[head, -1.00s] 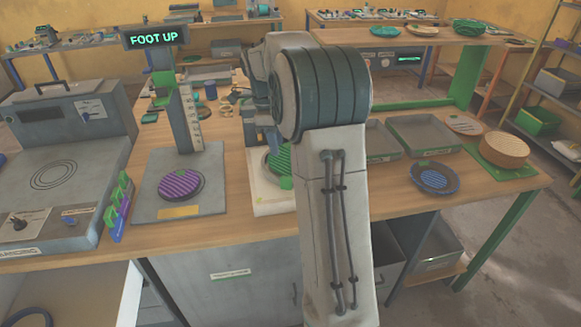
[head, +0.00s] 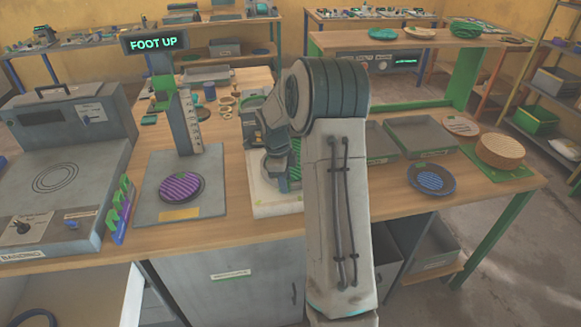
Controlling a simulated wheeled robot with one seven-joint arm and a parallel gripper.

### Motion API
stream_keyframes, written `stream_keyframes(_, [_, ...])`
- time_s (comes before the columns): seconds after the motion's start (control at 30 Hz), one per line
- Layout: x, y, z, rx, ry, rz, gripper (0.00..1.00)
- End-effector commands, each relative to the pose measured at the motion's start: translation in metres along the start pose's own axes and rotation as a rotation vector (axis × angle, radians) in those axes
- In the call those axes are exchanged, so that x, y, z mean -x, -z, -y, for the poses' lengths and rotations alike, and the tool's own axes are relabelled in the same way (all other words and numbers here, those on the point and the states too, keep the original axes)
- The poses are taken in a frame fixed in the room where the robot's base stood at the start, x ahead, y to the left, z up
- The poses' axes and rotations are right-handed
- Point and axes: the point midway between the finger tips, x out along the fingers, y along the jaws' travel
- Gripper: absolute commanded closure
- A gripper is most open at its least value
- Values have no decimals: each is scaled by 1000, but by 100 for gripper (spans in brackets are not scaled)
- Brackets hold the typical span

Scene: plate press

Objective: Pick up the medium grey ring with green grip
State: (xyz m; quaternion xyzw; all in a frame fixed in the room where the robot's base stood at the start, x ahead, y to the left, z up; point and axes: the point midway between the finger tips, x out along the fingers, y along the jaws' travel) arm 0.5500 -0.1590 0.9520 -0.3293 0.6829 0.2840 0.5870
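Three round striped plates with dark grey rims lie on the bench. The purple-striped one (head: 181,187) is on the grey plate under the "FOOT UP" post. The blue-striped one (head: 431,179) lies at the right with a small green piece at its rim. A green-striped one (head: 295,162) is on the white board in the middle, mostly hidden behind my arm and gripper. I cannot tell for sure which is the medium grey ring with green grip. My gripper (head: 277,163) is low over the white board (head: 272,200). Its fingertips are not clear, so open or shut cannot be told.
Grey trays (head: 422,136) and a tan round stack (head: 502,149) on a green mat are at the right. Small tan rings (head: 226,104) lie behind. Bare wood shows along the front.

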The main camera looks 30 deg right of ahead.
Motion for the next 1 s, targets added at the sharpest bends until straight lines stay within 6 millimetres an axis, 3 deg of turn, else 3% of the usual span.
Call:
stream_keyframes(0.3, [-8,0,0,1,0,1,65])
stream_keyframes(0.43, [-8,0,0,1,0,1,99])
stream_keyframes(0.47, [-8,0,0,1,0,1,100])
stream_keyframes(0.77, [-3,0,0,1,2,1,100])
stream_keyframes(1.0, [40,6,0,1,5,1,100])
